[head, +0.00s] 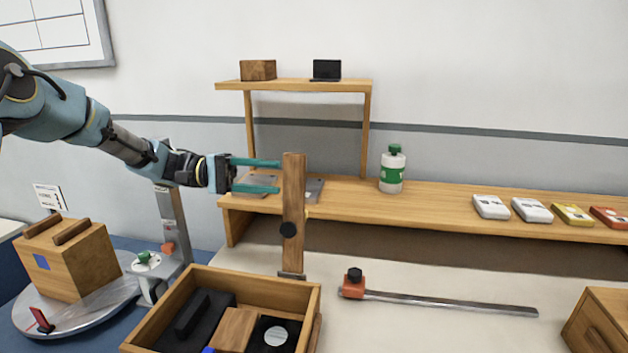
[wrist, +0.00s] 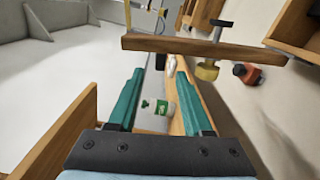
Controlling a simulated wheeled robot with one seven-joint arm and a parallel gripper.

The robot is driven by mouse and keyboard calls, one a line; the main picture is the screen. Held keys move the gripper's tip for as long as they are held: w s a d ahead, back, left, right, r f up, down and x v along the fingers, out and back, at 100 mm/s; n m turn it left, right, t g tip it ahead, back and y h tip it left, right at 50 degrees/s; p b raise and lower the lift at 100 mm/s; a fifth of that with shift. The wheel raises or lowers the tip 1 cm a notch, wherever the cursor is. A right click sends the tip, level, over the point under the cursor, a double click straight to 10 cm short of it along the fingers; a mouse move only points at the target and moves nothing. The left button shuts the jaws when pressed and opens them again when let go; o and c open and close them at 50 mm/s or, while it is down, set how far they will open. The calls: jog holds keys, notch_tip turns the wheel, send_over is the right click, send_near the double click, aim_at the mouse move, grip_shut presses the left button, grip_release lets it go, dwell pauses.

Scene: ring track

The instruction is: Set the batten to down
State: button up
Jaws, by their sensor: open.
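My gripper (head: 279,176) has two teal fingers, apart and empty, pointing right at the batten's upper half. The tips are close to its left edge; I cannot tell if they touch. My gripper (wrist: 160,82) shows the same open gap in the wrist view.
A wooden box (head: 307,293) with dark blocks stands below my gripper. A metal rail with an orange clamp (head: 354,289) lies to the right. Behind are a shelf (head: 308,85), a green-and-white bottle (head: 392,172) and several small packs. A turntable (head: 75,308) carries a wooden crate at left.

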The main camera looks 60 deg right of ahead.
jog(key=p, duration=0.4)
send_over(296, 215)
jog(key=d, duration=0.5)
jog(key=shift+s+d, duration=0.15)
jog(key=shift+s, duration=0.2)
jog(key=shift+c, duration=0.2)
grip_shut()
dwell(0.3)
